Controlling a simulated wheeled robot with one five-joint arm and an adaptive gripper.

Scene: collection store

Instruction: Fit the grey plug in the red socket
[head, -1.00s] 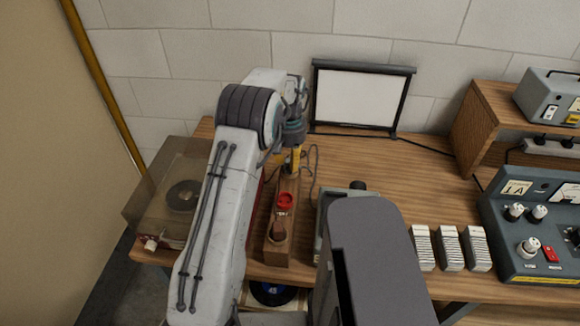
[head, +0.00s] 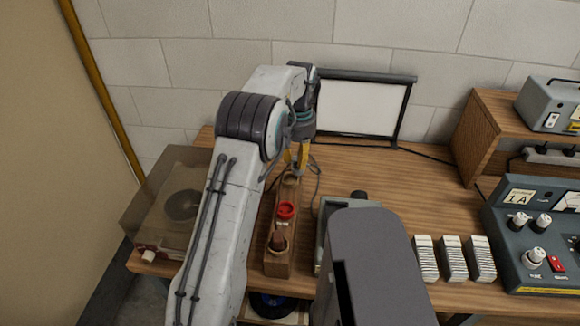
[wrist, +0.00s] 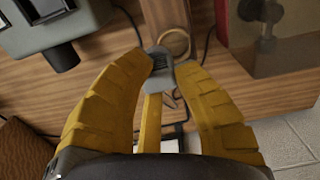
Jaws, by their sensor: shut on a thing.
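My gripper (head: 299,158) has yellow fingers and is over the far end of a narrow wooden block (head: 278,266). In the wrist view its fingertips (wrist: 163,72) are shut on the grey plug (wrist: 158,64), which sits above the table close to a tan ring socket (wrist: 175,42). In the head view this tan socket (head: 291,179) is at the block's far end. The red socket (head: 286,210) is in the middle of the block, nearer the camera than the gripper, and looks empty. A brown piece (head: 278,240) stands in the near socket. I cannot make out the plug in the head view.
A record player (head: 177,205) with a clear cover is left of the block. A grey-green box (head: 328,212) stands close on the right. A framed white screen (head: 360,108) is behind. A thin cable (head: 317,178) loops beside the block. The table behind the box is clear.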

